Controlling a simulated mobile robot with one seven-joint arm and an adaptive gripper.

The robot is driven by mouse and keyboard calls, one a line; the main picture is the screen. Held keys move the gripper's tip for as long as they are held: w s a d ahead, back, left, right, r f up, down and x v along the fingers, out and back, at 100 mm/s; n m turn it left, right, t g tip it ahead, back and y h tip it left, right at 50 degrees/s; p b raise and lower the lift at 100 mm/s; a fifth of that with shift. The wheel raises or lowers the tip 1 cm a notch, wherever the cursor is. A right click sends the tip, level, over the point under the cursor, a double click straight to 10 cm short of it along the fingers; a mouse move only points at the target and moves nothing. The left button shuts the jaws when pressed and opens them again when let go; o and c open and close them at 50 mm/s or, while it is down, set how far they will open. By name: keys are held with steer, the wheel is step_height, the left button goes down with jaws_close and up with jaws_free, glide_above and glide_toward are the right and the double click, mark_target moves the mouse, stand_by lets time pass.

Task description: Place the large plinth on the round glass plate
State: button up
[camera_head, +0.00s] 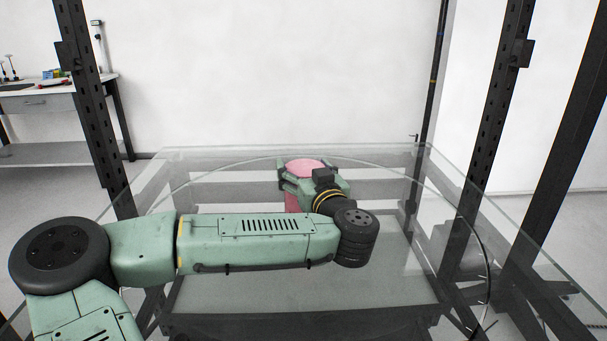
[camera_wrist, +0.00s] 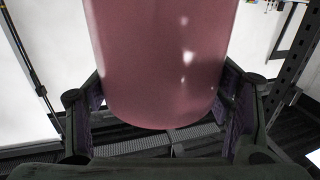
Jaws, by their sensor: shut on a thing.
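The large plinth is a pink cylinder (camera_head: 305,166) near the far side of the glass, with its flat top showing. My gripper (camera_head: 306,178) is shut on it, with fingers on either side. In the wrist view the plinth (camera_wrist: 160,60) fills the upper middle between my two fingers (camera_wrist: 160,118), and its rounded near end shows. The round glass plate (camera_head: 420,255) is clear, with a thin curved rim, and spreads beneath my arm. The plinth looks upright over the plate's far part. Its lower end is partly hidden by my arm, so I cannot tell whether it touches the glass.
A square glass top (camera_head: 545,262) surrounds the round plate. Dark perforated posts stand at the left (camera_head: 92,110) and right (camera_head: 492,110). A workbench (camera_head: 45,104) with small items is at the back left. The right part of the plate is clear.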

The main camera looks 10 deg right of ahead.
steer(key=shift+w, duration=0.75)
step_height(320, 180, down, 3)
steer(key=shift+w+d+r+p, duration=0.1)
steer(key=shift+p, duration=0.75)
steer(key=shift+f, duration=0.45)
steer(key=shift+f, duration=0.1)
steer(key=o, duration=1.8)
